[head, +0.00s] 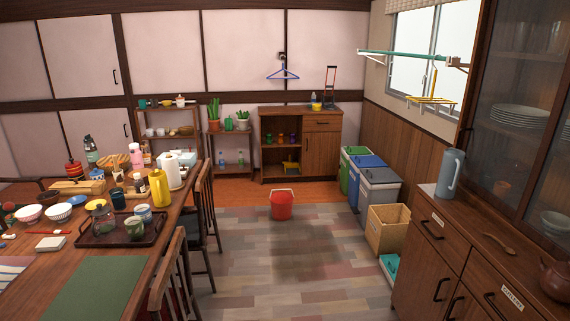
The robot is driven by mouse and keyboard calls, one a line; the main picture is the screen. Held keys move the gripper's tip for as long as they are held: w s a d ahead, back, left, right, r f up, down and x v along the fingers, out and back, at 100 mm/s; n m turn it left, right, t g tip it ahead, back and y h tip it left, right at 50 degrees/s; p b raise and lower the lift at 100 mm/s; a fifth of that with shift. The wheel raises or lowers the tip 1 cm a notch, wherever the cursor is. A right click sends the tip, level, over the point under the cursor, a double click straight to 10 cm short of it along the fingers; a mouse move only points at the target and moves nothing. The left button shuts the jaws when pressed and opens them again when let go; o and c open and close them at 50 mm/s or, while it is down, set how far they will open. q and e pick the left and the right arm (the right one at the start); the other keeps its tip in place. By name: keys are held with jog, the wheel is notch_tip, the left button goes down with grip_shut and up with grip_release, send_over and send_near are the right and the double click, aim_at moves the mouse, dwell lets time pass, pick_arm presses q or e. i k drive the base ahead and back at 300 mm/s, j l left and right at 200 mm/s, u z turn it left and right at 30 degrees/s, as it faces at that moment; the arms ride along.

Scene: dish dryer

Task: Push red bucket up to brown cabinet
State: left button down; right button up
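In the head view, a red bucket (281,206) stands upright on the floor near the middle, its handle raised at the top. A brown cabinet (321,155) with open shelves on its left and a drawer and door on its right stands against the back wall. The bucket is in front of the cabinet, with a strip of orange-brown floor between them. Neither of my grippers shows in the view.
A long dining table (124,262) with dishes fills the left, with chairs (203,215) along its side. Bins (379,192) and a cardboard box (388,232) line the right wall. A dark wooden cupboard (440,250) stands front right. The floor (255,270) between is clear.

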aim_at(280, 202)
jog(key=i, duration=3.65)
